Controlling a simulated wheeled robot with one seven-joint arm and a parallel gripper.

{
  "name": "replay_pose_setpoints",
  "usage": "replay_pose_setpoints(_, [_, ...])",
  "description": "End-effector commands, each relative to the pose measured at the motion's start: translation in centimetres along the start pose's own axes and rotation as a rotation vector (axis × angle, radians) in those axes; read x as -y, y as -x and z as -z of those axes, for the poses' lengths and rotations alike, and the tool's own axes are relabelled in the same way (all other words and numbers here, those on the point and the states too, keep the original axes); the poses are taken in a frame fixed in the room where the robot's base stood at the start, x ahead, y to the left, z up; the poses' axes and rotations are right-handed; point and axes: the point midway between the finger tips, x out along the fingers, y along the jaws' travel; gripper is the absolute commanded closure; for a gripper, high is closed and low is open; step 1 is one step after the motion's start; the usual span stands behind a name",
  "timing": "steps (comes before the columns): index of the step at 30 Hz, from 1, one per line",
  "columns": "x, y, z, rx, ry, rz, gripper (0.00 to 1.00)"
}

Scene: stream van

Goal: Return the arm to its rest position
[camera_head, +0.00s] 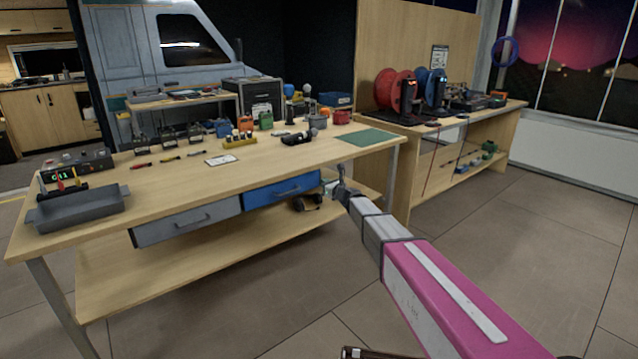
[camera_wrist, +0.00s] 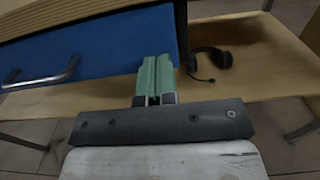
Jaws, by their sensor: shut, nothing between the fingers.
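My arm, with a pink and grey link, reaches from the lower right of the head view towards the workbench (camera_head: 130,190). My gripper (camera_head: 341,168) is near the right end of the blue drawer (camera_head: 281,190), in front of the bench. In the wrist view my gripper (camera_wrist: 156,66) shows its green fingers shut together with nothing between them. The blue drawer (camera_wrist: 110,52) and its metal handle (camera_wrist: 42,80) lie just beyond and to the left of the fingers. Whether the fingertips touch the drawer front is hard to tell.
A black headset (camera_wrist: 209,62) lies on the lower shelf (camera_wrist: 258,62). A grey drawer (camera_head: 187,222) is left of the blue one. Tools and a grey tray (camera_head: 78,208) stand on the bench. A second bench with red and blue spools (camera_head: 395,92) stands right. Floor (camera_head: 480,225) between is clear.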

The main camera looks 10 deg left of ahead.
Motion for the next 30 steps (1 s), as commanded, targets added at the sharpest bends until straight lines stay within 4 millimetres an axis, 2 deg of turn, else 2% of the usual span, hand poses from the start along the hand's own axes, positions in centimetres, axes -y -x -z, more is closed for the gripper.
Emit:
replay_pose_setpoints(1, [-0.1,1.6,-0.1,-0.001,0.000,0.002,1.00])
replay_pose_setpoints(9, [-0.2,7.5,0.0,-0.002,-0.001,0.003,1.00])
replay_pose_setpoints(12, [-0.2,9.2,0.0,-0.002,-0.001,0.002,1.00])
replay_pose_setpoints(19, [-0.4,11.6,0.4,-0.021,0.057,-0.014,1.00])
replay_pose_setpoints(23, [-1.1,14.0,1.4,-0.080,0.226,-0.069,1.00])
replay_pose_setpoints(26, [-1.9,16.8,2.8,-0.150,0.419,-0.142,1.00])
replay_pose_setpoints(30, [-3.1,21.6,5.4,-0.263,0.712,-0.282,1.00])
